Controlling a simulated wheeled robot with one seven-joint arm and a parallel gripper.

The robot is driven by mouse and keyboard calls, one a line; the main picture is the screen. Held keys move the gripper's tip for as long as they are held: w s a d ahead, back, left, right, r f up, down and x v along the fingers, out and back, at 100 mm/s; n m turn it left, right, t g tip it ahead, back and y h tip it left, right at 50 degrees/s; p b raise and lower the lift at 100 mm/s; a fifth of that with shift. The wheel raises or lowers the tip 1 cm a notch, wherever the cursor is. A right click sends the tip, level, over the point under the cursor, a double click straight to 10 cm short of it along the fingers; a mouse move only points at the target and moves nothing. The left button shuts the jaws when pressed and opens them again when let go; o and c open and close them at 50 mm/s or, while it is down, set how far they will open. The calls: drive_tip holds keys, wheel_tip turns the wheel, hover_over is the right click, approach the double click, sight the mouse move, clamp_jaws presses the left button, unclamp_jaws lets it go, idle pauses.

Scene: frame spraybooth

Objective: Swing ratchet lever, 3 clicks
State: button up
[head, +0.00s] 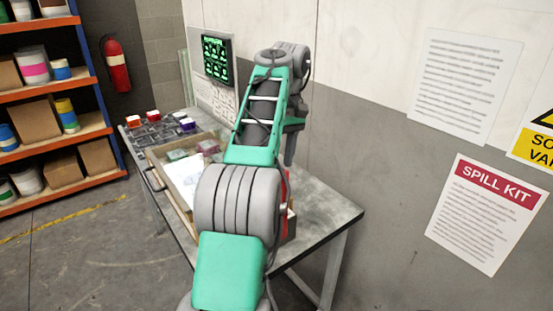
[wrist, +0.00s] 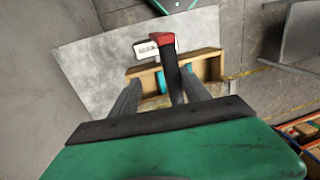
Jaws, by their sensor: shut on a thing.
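The ratchet lever (wrist: 173,78) is a dark bar with a red end (wrist: 165,38), seen in the wrist view. A small white-labelled block (wrist: 154,47) is beside the red end. My gripper (wrist: 163,80) has its two grey fingers on either side of the dark bar and is shut on it. The exact contact at the fingertips is hard to make out. In the head view my arm covers most of the lever and its mount; only a bit of red shows at the arm's right edge.
A wooden tray (wrist: 207,66) lies close to the lever on the grey bench (head: 325,208). Paint-part racks (head: 155,131) and a screen (head: 217,58) are at the bench's far end. The wall runs along the right. Orange shelves (head: 92,128) stand left across open floor.

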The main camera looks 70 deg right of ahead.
idle(0.3)
wheel_tip(320, 180, up, 8)
drive_tip(key=p, duration=0.4)
drive_tip(key=shift+s+d+f, duration=0.15)
drive_tip(key=shift+s+d, duration=0.15)
drive_tip(key=shift+d, duration=0.15)
drive_tip(key=shift+w, duration=0.1)
